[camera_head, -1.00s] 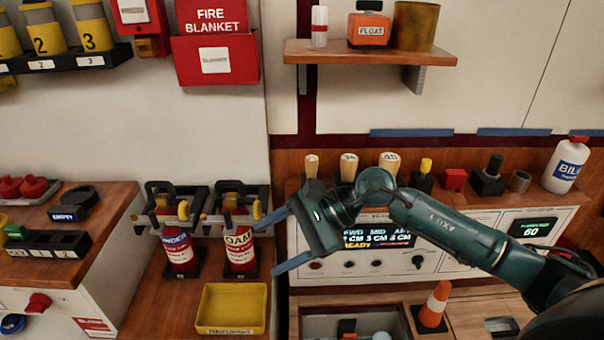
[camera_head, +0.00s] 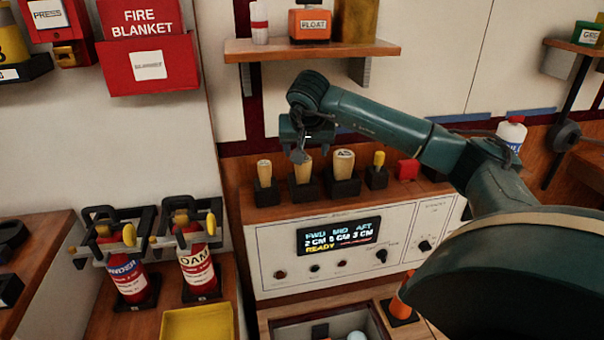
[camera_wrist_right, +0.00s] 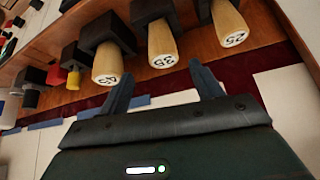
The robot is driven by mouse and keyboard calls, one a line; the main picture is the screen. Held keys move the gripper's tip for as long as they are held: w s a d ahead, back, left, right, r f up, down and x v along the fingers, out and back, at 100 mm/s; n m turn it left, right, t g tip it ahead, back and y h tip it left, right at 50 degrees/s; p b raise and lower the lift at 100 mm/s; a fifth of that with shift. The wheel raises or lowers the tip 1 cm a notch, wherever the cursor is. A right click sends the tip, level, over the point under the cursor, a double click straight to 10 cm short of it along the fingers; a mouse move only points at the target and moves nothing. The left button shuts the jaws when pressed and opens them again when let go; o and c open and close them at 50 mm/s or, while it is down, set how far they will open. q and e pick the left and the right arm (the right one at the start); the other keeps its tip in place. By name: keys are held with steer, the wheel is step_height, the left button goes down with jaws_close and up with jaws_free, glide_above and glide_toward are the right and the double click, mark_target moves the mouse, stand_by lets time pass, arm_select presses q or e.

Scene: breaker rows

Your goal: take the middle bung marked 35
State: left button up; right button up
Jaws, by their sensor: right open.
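The middle bung (camera_head: 303,170) is a pale wooden plug standing in a dark block on the panel shelf. In the right wrist view its end reads 35 (camera_wrist_right: 162,45). My right gripper (camera_head: 305,150) is above and at the middle bung in the head view, partly hiding its top. In the wrist view the open fingers (camera_wrist_right: 162,70) stand apart on either side of the 35 bung's line, with nothing between the tips that I can see held. My left gripper is out of view.
A bung (camera_head: 264,172) marked 25 in the wrist view (camera_wrist_right: 232,25) and a larger bung (camera_head: 343,163) flank the middle one closely. A yellow-topped plug (camera_head: 378,160) and a red block (camera_head: 407,169) stand to the right. A wooden shelf (camera_head: 250,50) hangs above.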

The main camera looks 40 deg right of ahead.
mark_target(303, 176)
steer(key=shift+a+x, duration=0.2)
steer(key=shift+x, duration=2.85)
steer(key=shift+w, duration=0.15)
steer(key=shift+c, duration=0.5)
steer(key=c, duration=1)
steer(key=shift+o, duration=0.2)
steer(key=shift+r, duration=0.1)
